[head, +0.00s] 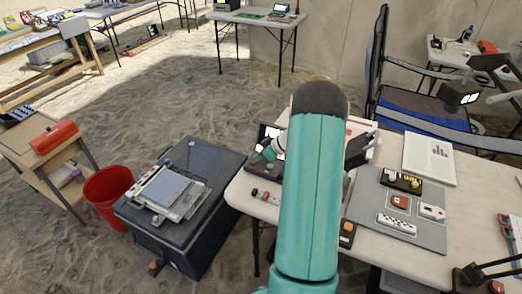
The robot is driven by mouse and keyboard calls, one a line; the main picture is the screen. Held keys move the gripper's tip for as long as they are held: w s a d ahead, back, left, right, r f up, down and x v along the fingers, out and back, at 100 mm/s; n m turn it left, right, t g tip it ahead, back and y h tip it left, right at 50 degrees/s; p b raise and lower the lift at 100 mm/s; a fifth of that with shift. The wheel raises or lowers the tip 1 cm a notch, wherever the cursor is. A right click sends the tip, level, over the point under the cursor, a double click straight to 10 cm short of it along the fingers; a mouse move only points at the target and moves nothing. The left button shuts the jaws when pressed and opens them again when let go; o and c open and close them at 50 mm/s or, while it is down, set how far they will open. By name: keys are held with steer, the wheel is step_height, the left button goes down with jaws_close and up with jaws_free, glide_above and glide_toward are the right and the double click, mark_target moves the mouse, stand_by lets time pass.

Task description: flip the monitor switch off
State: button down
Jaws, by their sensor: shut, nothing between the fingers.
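A small dark monitor-like device with a lit screen (275,142) stands on the left part of the white table, just left of my teal arm. A pale strip with small red and dark knobs (264,195) lies in front of it at the table's edge. I cannot tell which part is the monitor switch; my arm hides part of this area. My gripper (364,146) shows as a dark piece right of the arm, over the table. It is shut and empty, apart from the monitor, and partly hidden by the arm.
A grey mat (380,228) with several small boxes and a white sheet (429,158) lie on the table's right. A blue folding chair (415,100) stands behind. A black crate (190,235) and a red bucket (104,190) stand left. Open sandy floor lies beyond.

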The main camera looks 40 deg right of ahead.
steer(key=shift+f, duration=0.3)
steer(key=shift+s+a+f, duration=0.1)
steer(key=shift+a+f, duration=0.1)
steer(key=shift+f, duration=0.15)
steer(key=shift+w+d+r, duration=0.15)
steer(key=shift+d, duration=0.25)
steer(key=shift+w+d+r, duration=0.1)
steer(key=shift+w+d, duration=0.05)
steer(key=shift+d, duration=0.2)
steer(key=shift+r, duration=0.1)
